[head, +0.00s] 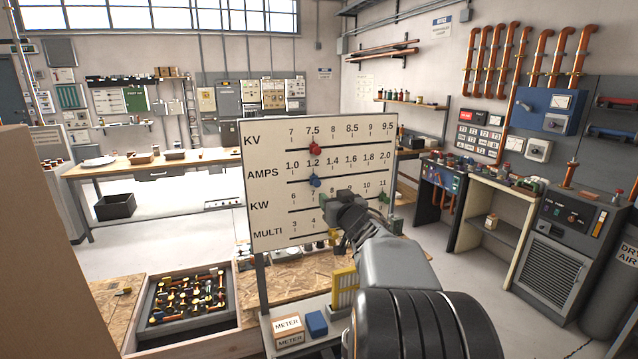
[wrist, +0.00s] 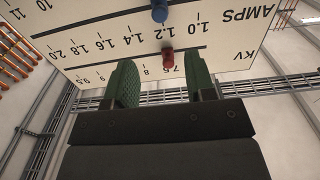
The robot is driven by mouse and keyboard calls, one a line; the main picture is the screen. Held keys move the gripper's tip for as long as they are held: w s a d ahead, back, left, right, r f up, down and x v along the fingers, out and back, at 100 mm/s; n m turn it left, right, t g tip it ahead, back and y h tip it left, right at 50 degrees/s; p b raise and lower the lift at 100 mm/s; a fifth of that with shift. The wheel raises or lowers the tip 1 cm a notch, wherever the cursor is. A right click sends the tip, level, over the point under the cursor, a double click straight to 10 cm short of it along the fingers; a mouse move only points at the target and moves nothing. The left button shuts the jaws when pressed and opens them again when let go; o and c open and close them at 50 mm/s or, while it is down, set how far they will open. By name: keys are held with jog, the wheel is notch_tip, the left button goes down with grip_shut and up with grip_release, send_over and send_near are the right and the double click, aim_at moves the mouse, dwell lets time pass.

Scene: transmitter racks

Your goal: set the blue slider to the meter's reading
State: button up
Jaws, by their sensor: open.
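A white scale board (head: 260,190) carries KV, AMPS, KW and MULTI rows. The blue slider (head: 315,181) sits on the AMPS line near 1.2; in the wrist view it shows at the top edge (wrist: 159,11). The red slider (head: 315,149) is on the KV line near 7.5, and a green slider (head: 384,197) is near the KW row's right end. My gripper (head: 333,209) is in front of the board's lower middle. In the wrist view its green fingers (wrist: 160,74) are apart and empty, with the red slider beyond them. A box labelled METER (head: 288,329) stands below; no reading is legible.
A blue block (head: 317,323) lies beside the METER box. A tray of small parts (head: 190,297) is at lower left. A workbench (head: 150,168) stands behind at left, and a grey cabinet (head: 560,250) at right. Open floor lies right of the board.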

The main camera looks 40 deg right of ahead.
aim_at(318, 183)
jog(key=p+x, duration=0.2)
jog(key=x, duration=0.9)
grip_shut()
dwell(0.3)
